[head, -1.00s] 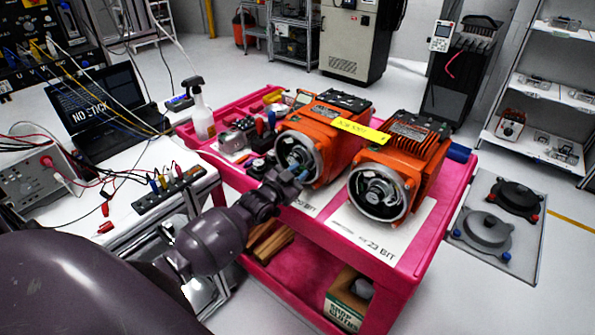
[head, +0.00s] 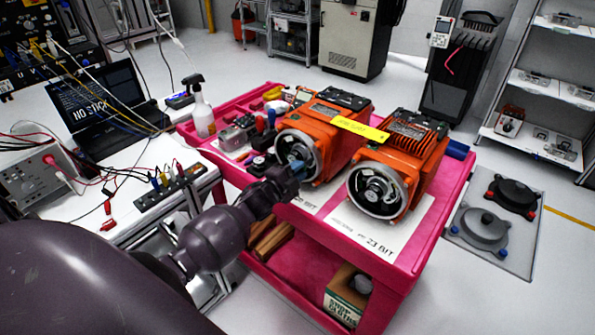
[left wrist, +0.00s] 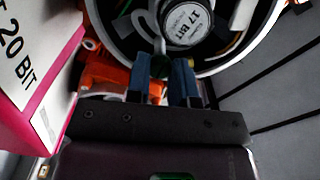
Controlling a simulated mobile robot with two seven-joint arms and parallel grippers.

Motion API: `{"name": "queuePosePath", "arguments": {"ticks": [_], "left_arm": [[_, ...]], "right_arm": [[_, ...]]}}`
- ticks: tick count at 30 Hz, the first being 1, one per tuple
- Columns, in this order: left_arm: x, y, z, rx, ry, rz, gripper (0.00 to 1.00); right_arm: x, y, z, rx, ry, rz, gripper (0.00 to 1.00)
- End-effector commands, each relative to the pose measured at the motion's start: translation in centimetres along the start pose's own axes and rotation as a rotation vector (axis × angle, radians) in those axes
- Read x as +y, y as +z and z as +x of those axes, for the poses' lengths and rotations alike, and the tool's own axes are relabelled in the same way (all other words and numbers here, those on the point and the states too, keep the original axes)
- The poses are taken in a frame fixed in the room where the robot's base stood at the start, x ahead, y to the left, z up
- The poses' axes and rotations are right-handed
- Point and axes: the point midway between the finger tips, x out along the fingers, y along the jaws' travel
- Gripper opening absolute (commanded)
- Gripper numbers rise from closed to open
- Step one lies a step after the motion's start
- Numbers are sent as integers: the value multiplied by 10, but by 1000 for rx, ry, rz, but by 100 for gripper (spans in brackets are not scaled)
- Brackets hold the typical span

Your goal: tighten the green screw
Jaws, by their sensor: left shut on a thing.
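The green screw (left wrist: 159,68) shows in the left wrist view between the two blue fingertips, at the near rim of a round motor housing. My left gripper (left wrist: 162,75) is shut on it. In the head view my left gripper (head: 297,168) reaches the open round face of the left orange servo motor (head: 322,143); the screw is hidden there. A round encoder part labelled 17 BIT (left wrist: 187,25) sits inside the housing, just beyond the fingers. My right gripper is in neither view.
A second orange motor (head: 402,165) stands close on the right, on the pink cart (head: 420,255). A yellow tag (head: 361,129) lies across both motors. A spray bottle (head: 201,108) stands at the cart's left edge. A bench with cables (head: 140,180) is left.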

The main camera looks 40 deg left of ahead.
Motion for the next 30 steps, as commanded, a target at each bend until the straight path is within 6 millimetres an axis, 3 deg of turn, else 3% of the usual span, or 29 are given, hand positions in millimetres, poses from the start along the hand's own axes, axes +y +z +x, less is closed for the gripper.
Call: {"name": "queuePosePath", "arguments": {"ticks": [9, 26, 27, 30], "left_arm": [[0, 0, 0, 1, 0, 131, 0], [0, 0, 0, 1, 1, 161, 0], [0, 0, 0, 1, 1, 161, 25], [0, 0, 0, 1, 1, 160, 41]], "right_arm": [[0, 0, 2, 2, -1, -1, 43], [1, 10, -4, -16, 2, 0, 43], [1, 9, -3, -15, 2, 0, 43], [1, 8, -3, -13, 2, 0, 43]]}}
